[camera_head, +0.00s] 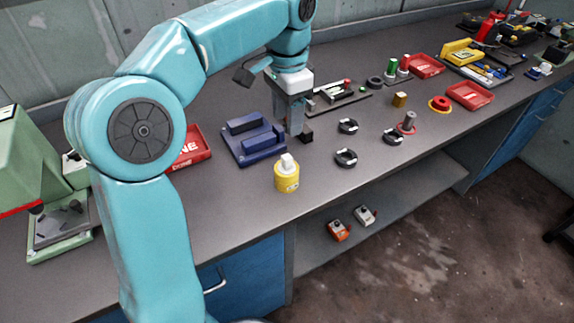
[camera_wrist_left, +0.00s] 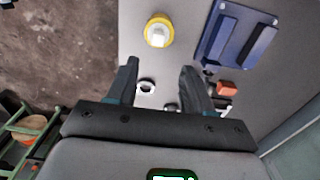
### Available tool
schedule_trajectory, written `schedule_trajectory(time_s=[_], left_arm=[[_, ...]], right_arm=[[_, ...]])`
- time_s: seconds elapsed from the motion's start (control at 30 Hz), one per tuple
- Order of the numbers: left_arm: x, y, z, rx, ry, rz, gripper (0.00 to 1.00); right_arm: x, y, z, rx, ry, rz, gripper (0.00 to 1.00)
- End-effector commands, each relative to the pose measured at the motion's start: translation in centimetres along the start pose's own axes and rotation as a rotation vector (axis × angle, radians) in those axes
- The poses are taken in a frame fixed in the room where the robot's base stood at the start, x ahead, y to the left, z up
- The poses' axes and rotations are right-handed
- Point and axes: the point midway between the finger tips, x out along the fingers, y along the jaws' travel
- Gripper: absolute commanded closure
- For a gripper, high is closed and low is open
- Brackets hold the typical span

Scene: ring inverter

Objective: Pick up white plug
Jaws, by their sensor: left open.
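The white plug (camera_head: 287,162) sits upright in a yellow cylinder (camera_head: 288,182) near the front edge of the workbench. In the left wrist view the white plug (camera_wrist_left: 157,37) shows from above, inside the yellow cylinder's round rim (camera_wrist_left: 158,20), beyond my fingertips. My left gripper (camera_head: 301,138) points down over the bench, behind and slightly right of the plug. Its two fingers (camera_wrist_left: 158,66) are apart and nothing shows held between them. My right gripper is in neither view.
A dark blue fixture (camera_head: 253,142) stands just left of my left gripper. Several black rings (camera_head: 346,158) lie to the right. A red tray (camera_head: 192,147) is partly hidden behind my left arm. Bare bench surrounds the yellow cylinder, and the front edge is close.

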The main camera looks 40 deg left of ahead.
Motion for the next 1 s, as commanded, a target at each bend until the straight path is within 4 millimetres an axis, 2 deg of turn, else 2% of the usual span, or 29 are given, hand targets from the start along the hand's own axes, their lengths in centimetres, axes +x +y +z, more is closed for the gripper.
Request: schedule_trajectory(time_s=[0.03, 0.2, 0.47, 0.7, 0.8, 1.0], left_arm=[[1.6, 0.2, 0.2, 0.000, -0.002, 0.002, 0.49], [5.0, 0.4, 0.2, -0.001, -0.001, 0.001, 0.49], [7.3, 0.2, 0.0, -0.002, -0.001, 0.002, 0.49], [11.1, -0.1, 0.1, -0.002, -0.002, 0.003, 0.49], [11.8, -0.1, 0.1, -0.001, 0.000, 0.002, 0.49], [11.8, -0.2, 0.0, -0.001, 0.001, 0.002, 0.49]], right_arm=[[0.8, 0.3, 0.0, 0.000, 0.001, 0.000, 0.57], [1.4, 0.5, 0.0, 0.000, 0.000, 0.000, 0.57], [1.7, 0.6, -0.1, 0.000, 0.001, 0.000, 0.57], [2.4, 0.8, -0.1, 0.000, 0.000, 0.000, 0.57], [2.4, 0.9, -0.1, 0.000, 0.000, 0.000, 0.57], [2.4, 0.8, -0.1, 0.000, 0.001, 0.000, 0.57]])
